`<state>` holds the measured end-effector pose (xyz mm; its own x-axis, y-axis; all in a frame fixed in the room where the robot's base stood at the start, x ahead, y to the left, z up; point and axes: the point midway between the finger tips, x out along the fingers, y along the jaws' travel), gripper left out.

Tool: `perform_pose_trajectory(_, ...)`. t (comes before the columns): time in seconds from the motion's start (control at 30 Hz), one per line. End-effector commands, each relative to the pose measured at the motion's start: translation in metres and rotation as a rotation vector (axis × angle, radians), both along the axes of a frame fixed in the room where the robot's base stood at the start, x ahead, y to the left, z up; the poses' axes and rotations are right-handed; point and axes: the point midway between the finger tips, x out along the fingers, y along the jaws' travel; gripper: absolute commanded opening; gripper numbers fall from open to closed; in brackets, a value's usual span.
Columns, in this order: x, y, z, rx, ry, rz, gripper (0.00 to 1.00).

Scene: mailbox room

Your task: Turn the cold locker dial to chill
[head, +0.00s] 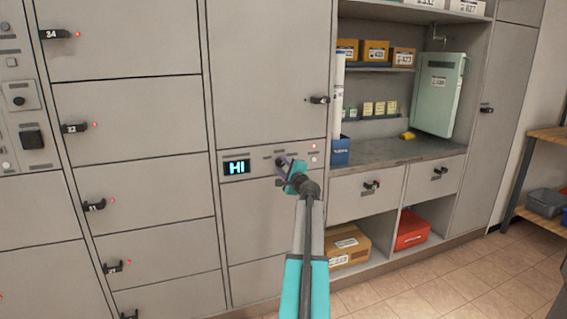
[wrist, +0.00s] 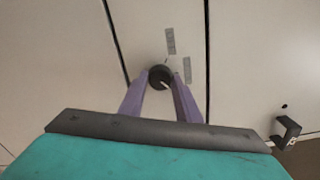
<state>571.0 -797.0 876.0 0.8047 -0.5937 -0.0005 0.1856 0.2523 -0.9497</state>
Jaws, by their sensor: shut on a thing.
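The cold locker's control strip (head: 262,163) runs across the grey cabinet front, with a lit display (head: 237,168) reading "HI" at its left. The dial (wrist: 160,76) is a dark round knob with a pale pointer mark, seen in the wrist view. My gripper (wrist: 160,82) has its two purple fingers on either side of the dial, shut on it. In the head view my gripper (head: 283,165) reaches the strip right of the display and mostly hides the dial. Small labels (wrist: 171,41) sit near the dial; their words are too small to read.
A locker door with a black handle (head: 319,100) is above the strip. Numbered lockers with black handles (head: 76,128) stand to the left. An open counter (head: 400,152) with drawers is to the right. The tiled floor (head: 440,290) at the lower right is clear.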

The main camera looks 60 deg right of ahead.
Motion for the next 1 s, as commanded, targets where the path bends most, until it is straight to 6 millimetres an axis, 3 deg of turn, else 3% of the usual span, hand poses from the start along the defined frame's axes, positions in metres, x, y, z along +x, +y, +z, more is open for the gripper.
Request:
perform_pose_trajectory(0.33,-0.0031,-0.0026,0.0008,0.150,-0.112,-0.008,0.08)
perform_pose_trajectory(0.87,-0.0030,-0.0026,-0.0003,0.177,-0.132,-0.008,0.08)
perform_pose_trajectory(0.9,-0.0030,-0.0026,-0.0003,0.177,-0.132,-0.008,0.34)
perform_pose_trajectory(1.0,-0.0022,-0.0020,-0.0003,0.177,-0.132,-0.006,0.49)
